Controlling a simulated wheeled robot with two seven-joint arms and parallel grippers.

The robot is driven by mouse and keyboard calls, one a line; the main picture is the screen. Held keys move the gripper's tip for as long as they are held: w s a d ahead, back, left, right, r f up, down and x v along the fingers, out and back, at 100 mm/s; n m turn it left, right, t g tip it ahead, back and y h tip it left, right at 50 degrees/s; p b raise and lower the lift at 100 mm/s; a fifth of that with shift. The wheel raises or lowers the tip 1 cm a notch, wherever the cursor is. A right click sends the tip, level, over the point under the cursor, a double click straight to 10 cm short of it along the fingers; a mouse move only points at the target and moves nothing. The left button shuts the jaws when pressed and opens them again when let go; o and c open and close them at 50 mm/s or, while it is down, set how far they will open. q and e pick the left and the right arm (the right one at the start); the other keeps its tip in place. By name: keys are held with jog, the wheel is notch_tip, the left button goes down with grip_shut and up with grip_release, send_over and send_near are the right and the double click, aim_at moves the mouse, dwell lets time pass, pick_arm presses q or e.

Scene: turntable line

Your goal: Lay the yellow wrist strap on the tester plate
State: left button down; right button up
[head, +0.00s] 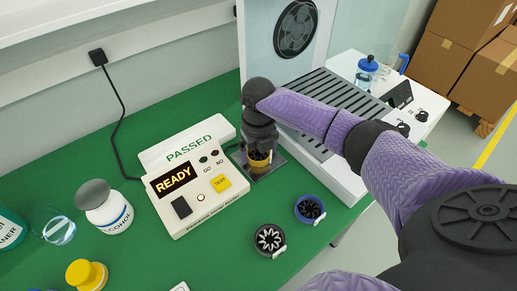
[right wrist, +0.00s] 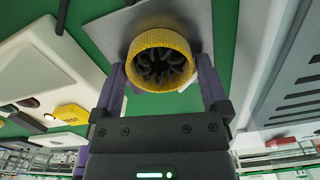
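The yellow wrist strap (head: 258,164) is a round ring with dark coils inside. It also shows in the right wrist view (right wrist: 153,41), between the two purple fingers of my right gripper (right wrist: 161,68). The fingers press on its opposite sides. In the head view my right gripper (head: 259,151) points down over the grey tester plate (head: 270,172), with the strap below it. The plate lies behind the strap in the wrist view (right wrist: 112,33). I cannot tell whether the strap touches the plate. My left gripper is out of view.
The white tester (head: 190,205) reads READY and PASSED beside the plate. A blue strap (head: 309,208) and a black strap (head: 269,240) lie in front. A white machine with a slotted bed (head: 340,105) stands behind right. Bottles, including alcohol (head: 105,210), stand left.

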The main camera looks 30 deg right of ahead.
notch_tip(320, 180, up, 12)
jog(key=p, duration=0.4)
jog(key=shift+r, duration=0.2)
